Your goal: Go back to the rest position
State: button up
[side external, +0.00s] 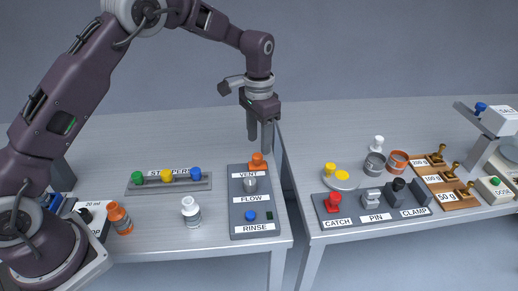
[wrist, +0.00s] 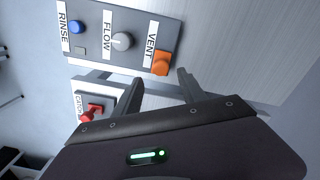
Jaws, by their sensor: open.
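My gripper (side external: 260,135) is open and empty, pointing down above the back end of the panel (side external: 236,222) with VENT, FLOW and RINSE labels. The orange VENT knob (side external: 257,161) stands just below the fingertips in the side view. In the wrist view my two fingers (wrist: 158,84) are spread apart, and the orange knob (wrist: 161,63) shows between and beyond them, with nothing held. Whether a fingertip touches the knob cannot be told.
The grey FLOW knob (side external: 249,184) and blue RINSE button (side external: 250,216) share the panel. A stopper rack (side external: 150,189), a white bottle (side external: 191,212) and an orange bottle (side external: 120,218) stand left. Across a gap, the right table holds the CATCH, PIN, CLAMP panel (side external: 345,221), cups and weights.

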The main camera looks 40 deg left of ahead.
jog(key=shift+r, duration=1.6)
jog(key=s+a+r+n+t, duration=0.2)
jog(key=s+r+t, duration=0.1)
jog(key=s+r, duration=1.15)
jog(key=s+n+t, duration=0.1)
jog(key=s+t, duration=0.1)
jog(key=s, duration=1.7)
jog(key=shift+s+a+n+t, duration=0.3)
jog(key=shift+s+n, duration=0.05)
jog(key=shift+n, duration=0.05)
